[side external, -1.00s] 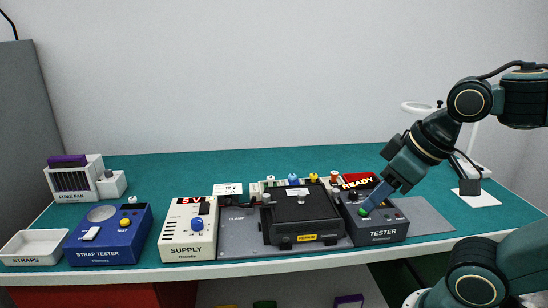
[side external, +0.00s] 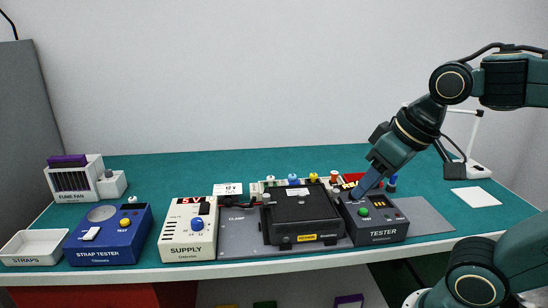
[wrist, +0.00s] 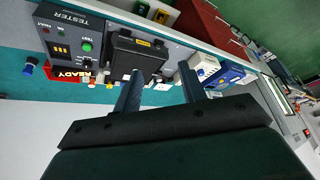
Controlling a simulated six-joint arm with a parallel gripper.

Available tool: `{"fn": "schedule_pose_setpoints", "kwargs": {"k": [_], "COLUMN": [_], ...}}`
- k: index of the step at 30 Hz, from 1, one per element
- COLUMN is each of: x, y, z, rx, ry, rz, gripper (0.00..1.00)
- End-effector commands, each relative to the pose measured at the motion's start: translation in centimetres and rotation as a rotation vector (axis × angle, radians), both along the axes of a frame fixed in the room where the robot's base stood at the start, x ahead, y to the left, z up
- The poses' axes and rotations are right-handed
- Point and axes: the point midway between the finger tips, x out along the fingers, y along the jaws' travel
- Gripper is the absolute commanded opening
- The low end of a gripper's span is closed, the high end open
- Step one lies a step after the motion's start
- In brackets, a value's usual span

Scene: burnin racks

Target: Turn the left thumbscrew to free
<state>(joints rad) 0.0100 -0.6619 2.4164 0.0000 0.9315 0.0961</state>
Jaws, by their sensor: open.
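A black module (side external: 302,214) with a yellow label sits on a grey plate (side external: 236,242); it also shows in the wrist view (wrist: 136,54). A small pale knob (side external: 266,198) stands at the module's left edge. It may be the left thumbscrew, but it is too small to tell, and I cannot make out its turn position. My gripper (side external: 358,193) is above the back left of the tester, right of the module and apart from that knob. In the wrist view its two fingers (wrist: 160,70) are spread with nothing between them.
The tester (side external: 378,228) stands right of the module, its green button (side external: 363,212) uncovered. The supply (side external: 188,230) and blue strap tester (side external: 108,236) stand to the left.

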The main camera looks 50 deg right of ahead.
Motion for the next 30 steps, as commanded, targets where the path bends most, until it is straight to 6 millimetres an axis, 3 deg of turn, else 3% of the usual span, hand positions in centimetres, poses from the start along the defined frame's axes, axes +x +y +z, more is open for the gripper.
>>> {"fn": "schedule_pose_setpoints", "kwargs": {"k": [15,23,30], "x": [10.0,15.6,20.6], "y": [-1.4,-2.6,-3.8], "z": [3.5,3.4,2.2], "rx": [0.157,0.219,0.262], "ry": [0.15,0.221,0.283], "rz": [-0.428,-0.662,-0.883], "gripper": [0.41,0.41,0.41]}}
